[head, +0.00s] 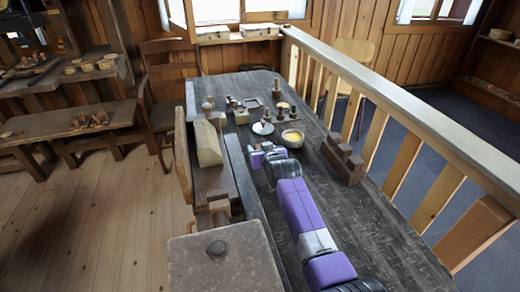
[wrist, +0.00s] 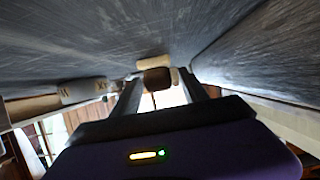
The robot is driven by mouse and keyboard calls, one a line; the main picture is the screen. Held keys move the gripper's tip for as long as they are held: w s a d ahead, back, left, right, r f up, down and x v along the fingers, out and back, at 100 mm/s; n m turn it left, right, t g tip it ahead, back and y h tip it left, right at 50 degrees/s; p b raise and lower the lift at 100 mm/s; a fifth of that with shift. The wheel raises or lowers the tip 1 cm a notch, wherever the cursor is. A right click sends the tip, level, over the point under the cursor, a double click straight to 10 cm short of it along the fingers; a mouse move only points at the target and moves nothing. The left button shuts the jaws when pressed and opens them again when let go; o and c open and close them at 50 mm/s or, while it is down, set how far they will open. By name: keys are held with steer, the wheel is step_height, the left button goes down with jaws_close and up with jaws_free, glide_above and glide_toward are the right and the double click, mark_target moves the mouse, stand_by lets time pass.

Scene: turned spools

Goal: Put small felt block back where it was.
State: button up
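My gripper (head: 258,155) reaches low over the dark tabletop in the head view. In the wrist view its two fingers (wrist: 160,92) stand apart with a gap between them. A small dark brown piece (wrist: 157,77) shows in that gap, apart from both fingers, against a cream-coloured thing (wrist: 152,62). In the head view, a pale round dish (head: 262,129) with a small dark piece (head: 266,117) on it stands just beyond my gripper. I cannot tell for sure which piece is the small felt block.
A bowl with yellow contents (head: 293,138) stands close right of my gripper. A dark stepped wooden block (head: 343,160) is farther right, near the railing (head: 385,95). A beige wedge-shaped block (head: 208,145) is at left. Several small turned pieces stand at the table's far end.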

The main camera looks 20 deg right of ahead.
steer(key=shift+r, duration=0.2)
steer(key=p+v, duration=0.1)
steer(key=v, duration=1.1)
steer(key=shift+p, duration=0.35)
